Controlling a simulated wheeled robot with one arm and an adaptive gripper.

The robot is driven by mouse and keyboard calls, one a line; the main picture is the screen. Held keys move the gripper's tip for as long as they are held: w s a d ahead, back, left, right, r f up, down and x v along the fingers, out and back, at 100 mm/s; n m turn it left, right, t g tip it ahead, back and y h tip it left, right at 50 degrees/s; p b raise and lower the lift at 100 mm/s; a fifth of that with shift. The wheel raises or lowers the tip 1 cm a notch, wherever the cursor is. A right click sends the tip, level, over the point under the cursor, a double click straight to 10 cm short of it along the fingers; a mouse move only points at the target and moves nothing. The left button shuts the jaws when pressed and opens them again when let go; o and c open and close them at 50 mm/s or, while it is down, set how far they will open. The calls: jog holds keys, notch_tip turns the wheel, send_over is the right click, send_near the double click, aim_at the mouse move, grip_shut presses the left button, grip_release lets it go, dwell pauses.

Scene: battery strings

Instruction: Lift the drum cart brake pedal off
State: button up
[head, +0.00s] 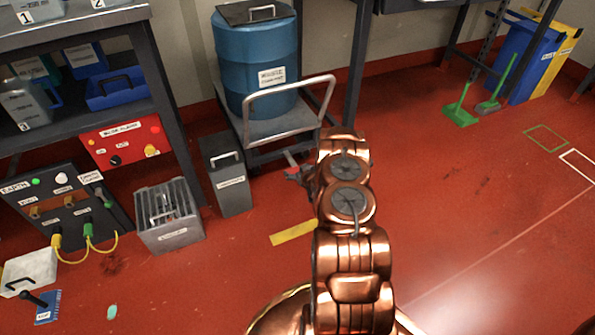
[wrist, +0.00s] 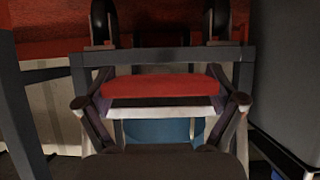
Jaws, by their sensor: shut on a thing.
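The drum cart (head: 270,130) stands at the back, with a grey deck, a pale push handle and a blue drum (head: 257,65) on it. Its red brake pedal (head: 291,160) shows as a small strip low at the cart's front. In the wrist view the red pedal (wrist: 160,87) is a wide bar with a pale edge beneath it in the picture. My gripper (wrist: 160,98) has one finger at each end of the bar and is shut on it. In the head view my gripper (head: 299,174) is mostly hidden by my copper arm.
A grey bin (head: 228,180) stands left of the cart. A yellow floor mark (head: 293,233) lies in front.

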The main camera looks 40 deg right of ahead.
jog(key=o, duration=1.3)
jog(key=shift+v, duration=6)
jog(key=shift+d, duration=0.1)
